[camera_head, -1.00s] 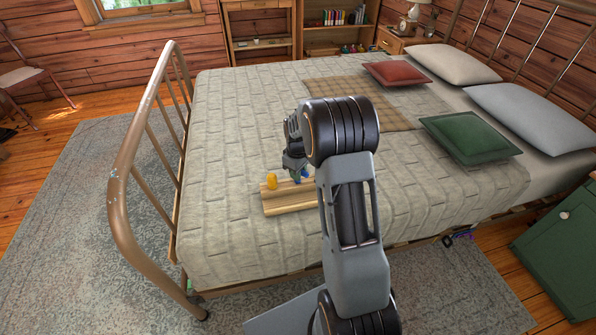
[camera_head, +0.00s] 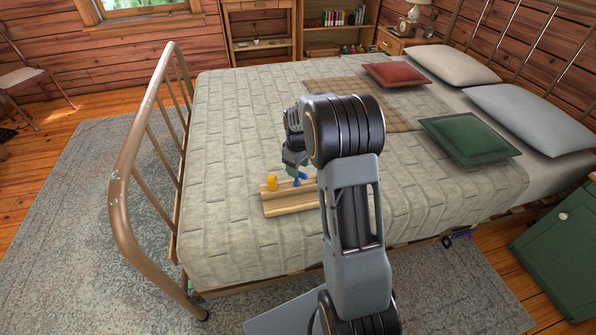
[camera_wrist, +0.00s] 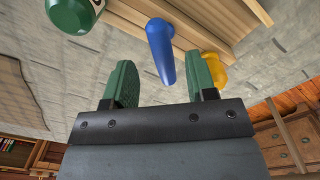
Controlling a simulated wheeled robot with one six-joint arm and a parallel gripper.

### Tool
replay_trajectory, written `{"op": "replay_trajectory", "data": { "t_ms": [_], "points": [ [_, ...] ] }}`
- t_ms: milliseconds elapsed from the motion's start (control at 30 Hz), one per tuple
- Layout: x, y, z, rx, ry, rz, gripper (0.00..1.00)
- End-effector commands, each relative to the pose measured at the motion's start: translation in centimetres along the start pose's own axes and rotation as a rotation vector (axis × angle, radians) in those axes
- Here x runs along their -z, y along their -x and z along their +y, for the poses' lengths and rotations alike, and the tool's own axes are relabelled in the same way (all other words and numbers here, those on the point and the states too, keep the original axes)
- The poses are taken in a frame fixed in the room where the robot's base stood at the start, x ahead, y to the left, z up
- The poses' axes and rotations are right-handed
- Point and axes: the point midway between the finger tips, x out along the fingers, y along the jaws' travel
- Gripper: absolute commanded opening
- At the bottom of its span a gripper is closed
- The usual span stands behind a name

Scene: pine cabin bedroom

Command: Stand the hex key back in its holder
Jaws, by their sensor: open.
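The wooden holder (camera_head: 290,203) is a stepped pale block on the bed; it also shows in the wrist view (camera_wrist: 218,18). A blue handled piece (camera_head: 297,181), apparently the hex key, stands at the holder. In the wrist view the blue piece (camera_wrist: 160,45) appears between my fingers in the picture, with gaps on both sides. Its lower end and seating are not clear. My gripper (camera_wrist: 162,82) has green fingers, open and empty; in the head view it (camera_head: 294,168) is just above the blue piece. A yellow piece (camera_head: 272,183) stands to the left.
A green rounded piece (camera_wrist: 70,12) is at the wrist view's top left. The bed's quilt (camera_head: 235,130) is clear around the holder. A metal footboard (camera_head: 120,190) rises on the left. Red (camera_head: 395,74) and green (camera_head: 468,138) cushions lie farther right.

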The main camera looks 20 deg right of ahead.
Motion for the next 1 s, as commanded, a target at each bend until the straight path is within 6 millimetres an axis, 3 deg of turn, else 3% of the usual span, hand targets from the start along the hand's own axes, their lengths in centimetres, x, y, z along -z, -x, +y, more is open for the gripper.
{"op": "replay_trajectory", "data": {
  "t_ms": [200, 500, 700, 1000],
  "points": [
    [0.1, 5.0, 0.0, -0.003, 0.000, 0.003, 0.52],
    [0.0, 9.3, 0.0, -0.001, 0.000, 0.001, 0.52],
    [0.0, 10.3, 0.0, 0.000, 0.000, 0.001, 0.52],
    [0.0, 10.4, 0.0, 0.000, 0.000, 0.000, 0.52]
  ]
}}
